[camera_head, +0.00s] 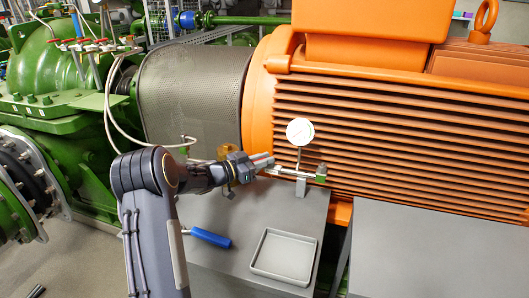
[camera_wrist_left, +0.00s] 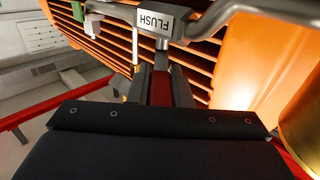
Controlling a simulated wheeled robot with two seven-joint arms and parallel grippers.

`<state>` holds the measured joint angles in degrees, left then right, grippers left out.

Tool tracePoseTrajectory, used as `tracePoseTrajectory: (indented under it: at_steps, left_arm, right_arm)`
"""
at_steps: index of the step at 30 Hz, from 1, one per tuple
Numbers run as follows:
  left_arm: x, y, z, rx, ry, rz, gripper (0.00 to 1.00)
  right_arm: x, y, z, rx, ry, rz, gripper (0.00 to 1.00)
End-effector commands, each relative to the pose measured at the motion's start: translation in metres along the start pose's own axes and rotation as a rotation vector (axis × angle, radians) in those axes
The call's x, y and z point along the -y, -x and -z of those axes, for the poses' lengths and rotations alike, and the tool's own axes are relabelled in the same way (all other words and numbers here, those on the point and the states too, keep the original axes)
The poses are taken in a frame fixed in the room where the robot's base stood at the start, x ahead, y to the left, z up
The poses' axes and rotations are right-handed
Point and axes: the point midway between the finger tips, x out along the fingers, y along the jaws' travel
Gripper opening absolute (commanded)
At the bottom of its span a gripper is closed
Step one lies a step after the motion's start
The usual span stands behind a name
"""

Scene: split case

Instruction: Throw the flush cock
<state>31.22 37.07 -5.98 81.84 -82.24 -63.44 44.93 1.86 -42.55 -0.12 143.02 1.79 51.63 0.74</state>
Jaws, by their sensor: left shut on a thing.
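The flush cock (camera_wrist_left: 163,22) shows at the top of the left wrist view as a grey metal body with a white FLUSH label. A short stem runs down from it to a red piece between my fingers. My left gripper (camera_head: 262,161) is at the left end of the small gauge manifold (camera_head: 301,178) on the grey bench, in front of the orange motor. In the left wrist view the gripper (camera_wrist_left: 160,88) is shut on the cock's lever, mostly hidden by the fingers. My right gripper is not in view.
A round white gauge (camera_head: 300,131) stands above the manifold. A blue-handled tool (camera_head: 210,237) and an empty grey tray (camera_head: 285,257) lie on the bench. A brass-coloured vessel (camera_head: 227,152) is behind my left wrist. The orange motor (camera_head: 390,130) closes off the back.

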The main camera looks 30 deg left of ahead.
Motion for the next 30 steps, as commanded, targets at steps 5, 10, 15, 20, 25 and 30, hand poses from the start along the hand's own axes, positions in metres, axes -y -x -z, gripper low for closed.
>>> tracePoseTrajectory:
  at_steps: [5,10,15,20,25,30]
  left_arm:
    - [0.0027,-0.0001,0.0022,-0.001,-0.005,-0.044,0.0]
    - [0.0029,-0.0003,0.0014,-0.003,-0.004,-0.061,0.0]
    - [0.0029,-0.0004,0.0013,-0.004,-0.005,-0.062,0.0]
    - [0.0027,-0.0005,0.0016,-0.005,-0.005,-0.062,0.0]
    - [0.0026,-0.0006,0.0014,-0.004,-0.004,-0.062,0.39]
    - [0.0024,-0.0005,0.0009,-0.003,-0.004,-0.062,0.4]
  right_arm:
    - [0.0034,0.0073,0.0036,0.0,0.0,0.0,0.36]
    - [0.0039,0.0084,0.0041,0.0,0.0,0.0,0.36]
    - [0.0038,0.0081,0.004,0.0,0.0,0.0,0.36]
    - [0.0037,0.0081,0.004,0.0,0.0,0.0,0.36]
    - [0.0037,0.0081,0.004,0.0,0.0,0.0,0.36]
    - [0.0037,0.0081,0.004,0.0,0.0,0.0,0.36]
